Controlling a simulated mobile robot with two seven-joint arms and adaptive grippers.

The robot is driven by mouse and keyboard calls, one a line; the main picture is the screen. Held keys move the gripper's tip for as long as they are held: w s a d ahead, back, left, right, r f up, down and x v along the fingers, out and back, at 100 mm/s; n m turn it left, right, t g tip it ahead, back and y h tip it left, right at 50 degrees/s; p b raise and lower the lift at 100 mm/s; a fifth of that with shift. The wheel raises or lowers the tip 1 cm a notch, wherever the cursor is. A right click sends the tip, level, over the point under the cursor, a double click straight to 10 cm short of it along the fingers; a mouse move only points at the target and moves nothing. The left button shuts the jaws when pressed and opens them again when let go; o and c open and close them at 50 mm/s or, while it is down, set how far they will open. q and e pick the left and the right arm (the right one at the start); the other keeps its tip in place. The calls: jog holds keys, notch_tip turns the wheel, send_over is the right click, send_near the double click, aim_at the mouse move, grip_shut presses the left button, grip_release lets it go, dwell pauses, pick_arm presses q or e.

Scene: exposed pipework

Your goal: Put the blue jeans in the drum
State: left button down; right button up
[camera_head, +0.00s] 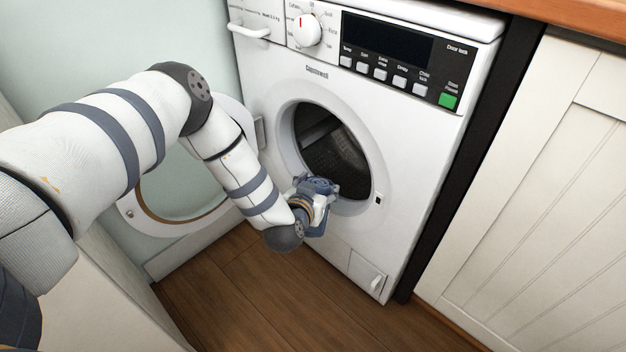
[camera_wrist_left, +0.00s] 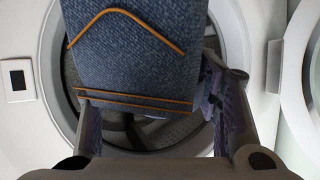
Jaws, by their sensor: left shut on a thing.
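The blue jeans (camera_wrist_left: 135,50) show in the left wrist view as dark blue denim with orange stitching, between the fingers of my left gripper (camera_wrist_left: 158,100). In the head view my left gripper (camera_head: 312,200) is at the lower edge of the washer's round opening, and a small blue part of the jeans (camera_head: 318,184) shows there. The gripper is shut on the jeans. The dark drum (camera_head: 330,150) lies behind the open doorway, and no other clothes can be made out in it. The jeans hide part of the drum in the wrist view. My right gripper is not in view.
The white washing machine (camera_head: 275,85) has its round door (camera_head: 165,225) swung open to the left, behind my left arm. A white cabinet (camera_head: 540,200) stands close on the right. The wooden floor (camera_head: 240,300) in front is clear.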

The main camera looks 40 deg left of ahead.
pick_arm(q)
jog(key=w+a+b, duration=0.5)
jog(key=w+b, duration=0.3)
jog(key=w, duration=0.4)
jog(key=w+a+b, duration=0.4)
jog(key=w+b, duration=0.4)
jog(key=w, duration=0.5)
jog(key=shift+a+b, duration=0.35)
jog(key=shift+b, duration=0.05)
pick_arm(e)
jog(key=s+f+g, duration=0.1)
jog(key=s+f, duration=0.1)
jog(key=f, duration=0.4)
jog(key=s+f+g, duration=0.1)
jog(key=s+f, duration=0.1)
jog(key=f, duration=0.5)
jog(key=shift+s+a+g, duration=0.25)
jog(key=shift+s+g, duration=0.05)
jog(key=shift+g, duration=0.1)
pick_arm(q)
jog(key=shift+c, duration=2.3)
grip_release()
jog(key=shift+r, duration=0.1)
jog(key=v, duration=1.2)
